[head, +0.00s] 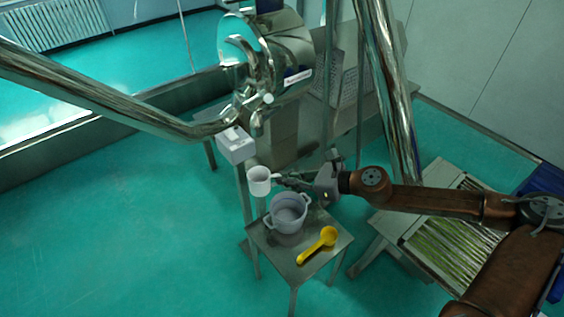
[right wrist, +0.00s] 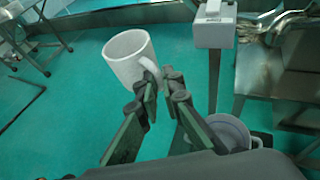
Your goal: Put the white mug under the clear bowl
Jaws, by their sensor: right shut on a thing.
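The white mug (head: 258,181) hangs in the air, and it also shows in the right wrist view (right wrist: 126,58). My right gripper (head: 281,179) is shut on the mug's handle, with its fingertips (right wrist: 160,86) at the handle in the right wrist view. The mug looks about upright. A grey, see-through bowl with two side handles (head: 289,213) stands on a small metal table (head: 327,241), lower in the head view and slightly right of the mug. Part of the bowl (right wrist: 231,128) shows behind my right finger in the right wrist view. My left gripper is not in view.
A yellow ladle (head: 318,246) lies on the small table, right of the bowl. A grey box on a post (head: 236,144) stands behind the mug, near the shiny metal sieve machine (head: 270,60). A slatted stand (head: 455,235) is at the right. The green floor at left is clear.

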